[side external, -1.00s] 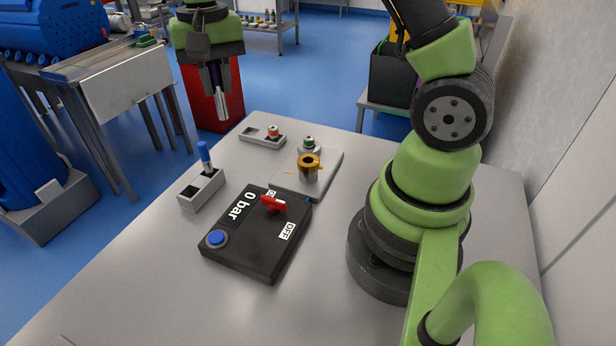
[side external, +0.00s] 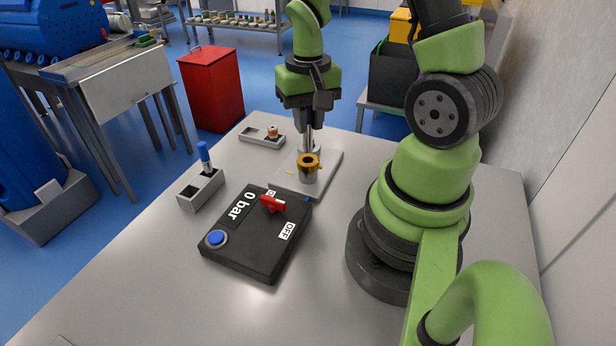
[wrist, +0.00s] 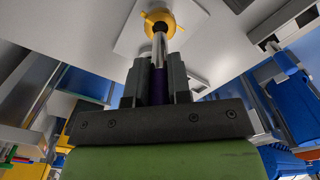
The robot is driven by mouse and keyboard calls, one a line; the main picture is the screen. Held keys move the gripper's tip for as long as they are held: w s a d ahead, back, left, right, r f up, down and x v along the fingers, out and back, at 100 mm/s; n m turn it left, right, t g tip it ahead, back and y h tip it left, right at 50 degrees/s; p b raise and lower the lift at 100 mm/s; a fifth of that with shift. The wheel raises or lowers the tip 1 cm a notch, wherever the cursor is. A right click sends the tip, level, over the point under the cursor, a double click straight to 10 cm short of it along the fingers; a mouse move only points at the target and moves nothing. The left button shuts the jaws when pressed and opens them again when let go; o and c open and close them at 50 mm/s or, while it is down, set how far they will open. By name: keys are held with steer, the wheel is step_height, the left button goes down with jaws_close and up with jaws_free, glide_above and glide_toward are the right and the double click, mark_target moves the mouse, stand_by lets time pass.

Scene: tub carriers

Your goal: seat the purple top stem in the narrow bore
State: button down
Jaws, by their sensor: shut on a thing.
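My gripper (side external: 311,108) is shut on the purple top stem, which hangs about upright. Its purple part shows between the fingers in the wrist view (wrist: 158,88), with a bright metal shaft (wrist: 159,48) beyond. In the side view the shaft's lower end is over or in front of the rear grey post (side external: 302,149) on the light plate (side external: 328,168). The post's top is mostly hidden, and I cannot tell whether they touch. A gold-collared post (side external: 308,162) stands just in front. I cannot see the narrow bore clearly.
A black box (side external: 262,240) with a red lever (side external: 271,203) and blue button lies in front. A grey holder (side external: 201,188) at left bears a blue-topped stem (side external: 203,155).

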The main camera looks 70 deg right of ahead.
mark_target(308, 151)
steer(key=shift+f, duration=3.3)
steer(key=shift+f, duration=0.2)
steer(key=shift+f, duration=0.4)
steer(key=c, duration=1.2)
jaws_free()
steer(key=shift+w, duration=0.1)
steer(key=shift+o, duration=0.7)
step_height(308, 151, up, 13)
steer(key=shift+r, duration=0.15)
steer(key=s+a+r+n+t+y, duration=0.1)
steer(key=s+a+r+n+t, duration=0.1)
steer(key=a+r, duration=0.4)
steer(key=s+a+r+n+t+y, duration=0.1)
steer(key=s+a+r+n+t, duration=0.2)
steer(key=s+a+r+t, duration=0.1)
steer(key=shift+s+a+r+t, duration=0.2)
steer(key=shift+a+r+t, duration=0.4)
steer(key=shift+a+r, duration=0.8)
